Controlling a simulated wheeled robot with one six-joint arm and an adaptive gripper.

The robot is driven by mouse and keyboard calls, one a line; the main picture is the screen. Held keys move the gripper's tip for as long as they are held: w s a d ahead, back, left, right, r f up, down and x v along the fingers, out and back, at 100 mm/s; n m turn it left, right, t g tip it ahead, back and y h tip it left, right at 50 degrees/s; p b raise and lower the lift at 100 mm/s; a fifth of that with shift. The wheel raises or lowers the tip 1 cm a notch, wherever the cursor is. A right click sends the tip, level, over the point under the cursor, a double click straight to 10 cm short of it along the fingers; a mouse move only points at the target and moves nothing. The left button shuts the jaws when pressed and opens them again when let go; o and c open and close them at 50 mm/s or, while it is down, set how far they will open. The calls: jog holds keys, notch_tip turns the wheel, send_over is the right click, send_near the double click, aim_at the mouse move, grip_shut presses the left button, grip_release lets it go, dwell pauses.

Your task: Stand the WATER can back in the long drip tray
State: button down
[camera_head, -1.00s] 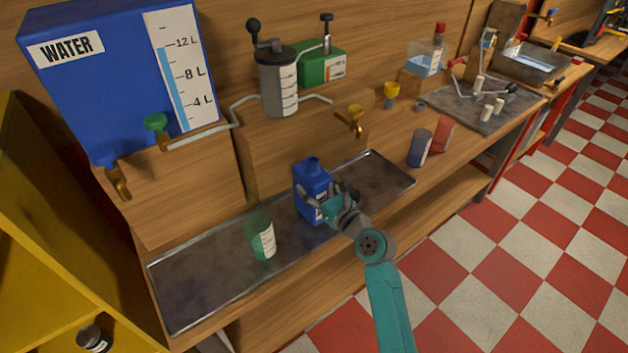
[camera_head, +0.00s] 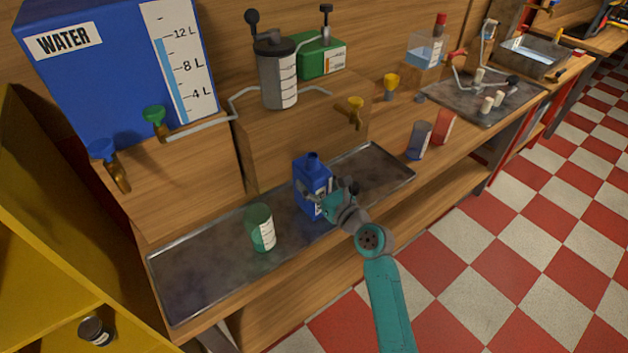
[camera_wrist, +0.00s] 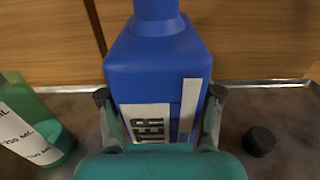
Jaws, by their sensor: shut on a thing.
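My gripper (camera_head: 325,197) is shut on the can from the front right. In the wrist view the can (camera_wrist: 158,66) fills the middle, its label partly readable, with one finger of my gripper (camera_wrist: 159,110) on each side. The can's lower part is hidden by my gripper there.
A green measuring cup (camera_head: 260,228) stands in the tray to the left; it shows in the wrist view (camera_wrist: 36,125). A small black round cap (camera_wrist: 259,141) lies right of the can. A blue-grey cup (camera_head: 419,140) and red cup (camera_head: 444,127) stand beyond the tray's right end.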

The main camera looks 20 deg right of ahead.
jog(key=shift+f, duration=0.25)
jog(key=shift+c, duration=1.1)
grip_release()
jog(key=shift+o, duration=0.4)
jog(key=shift+f, duration=0.2)
jog(key=v, duration=1.2)
jog(key=s+a+f+n+g+h, duration=0.1)
jog(key=s+f+n+h, duration=0.1)
jog(key=s+f+n, duration=0.35)
jog(key=s+a+f+n+h, duration=0.1)
jog(key=s+f+n+h, duration=0.15)
jog(key=s, duration=0.65)
jog(key=s+f+n+g+h, duration=0.1)
jog(key=s+f+n, duration=0.2)
jog(key=s+n, duration=0.3)
jog(key=s+a+r+n, duration=0.1)
jog(key=s+r+n, duration=0.3)
jog(key=s+n, duration=0.5)
jog(key=s+a+r+n, duration=0.1)
jog(key=s+r+n, duration=0.3)
jog(key=s+n, duration=0.5)
jog(key=v, duration=0.3)
jog(key=shift+f, duration=0.25)
